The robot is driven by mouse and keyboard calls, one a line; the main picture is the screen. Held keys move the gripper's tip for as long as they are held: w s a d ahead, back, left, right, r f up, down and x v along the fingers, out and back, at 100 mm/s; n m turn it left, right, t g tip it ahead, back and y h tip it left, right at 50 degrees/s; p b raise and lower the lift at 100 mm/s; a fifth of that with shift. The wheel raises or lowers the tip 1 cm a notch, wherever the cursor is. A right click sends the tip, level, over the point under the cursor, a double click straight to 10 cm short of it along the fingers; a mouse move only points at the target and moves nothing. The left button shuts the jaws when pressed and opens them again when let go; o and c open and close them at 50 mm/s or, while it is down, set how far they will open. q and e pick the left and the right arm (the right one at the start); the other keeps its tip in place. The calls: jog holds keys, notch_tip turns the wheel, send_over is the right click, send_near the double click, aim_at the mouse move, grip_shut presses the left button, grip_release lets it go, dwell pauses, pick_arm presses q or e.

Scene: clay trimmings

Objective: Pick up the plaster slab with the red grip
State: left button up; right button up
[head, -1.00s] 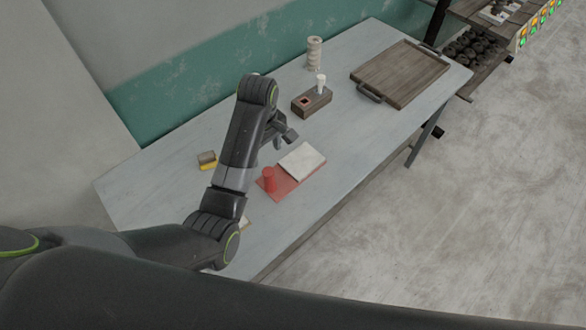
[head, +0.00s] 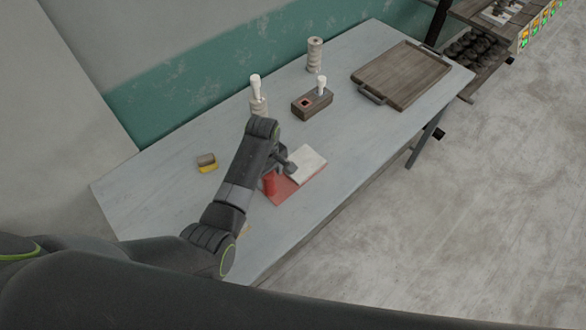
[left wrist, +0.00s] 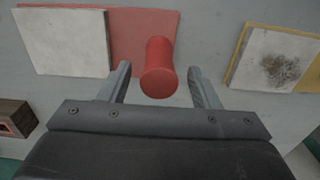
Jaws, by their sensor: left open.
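The white plaster slab (head: 308,163) lies flat on a red board (head: 287,188) near the table's front edge. A red upright grip (head: 269,184) stands at the board's left end. In the left wrist view, the slab (left wrist: 62,40) is left of the red grip (left wrist: 158,72) and the red board (left wrist: 143,30) lies behind. My left gripper (left wrist: 158,70) is open, with its fingers on either side of the grip in that view; I cannot tell whether they touch it. In the head view, my left gripper (head: 287,164) hides part of the board. My right gripper is out of view.
A second pale slab (left wrist: 275,58) with a dark patch lies on a yellow board (left wrist: 243,38). A brown-and-yellow block (head: 207,163), a white-topped holder (head: 256,95), a wooden block (head: 312,104), a ribbed pale post (head: 314,54) and a wooden tray (head: 400,75) stand on the table.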

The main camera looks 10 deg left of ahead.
pick_arm(q)
jog(key=shift+w+f, duration=0.1)
jog(key=shift+f, duration=1.4)
jog(key=shift+c, duration=0.3)
jog(key=shift+r, duration=0.1)
grip_shut()
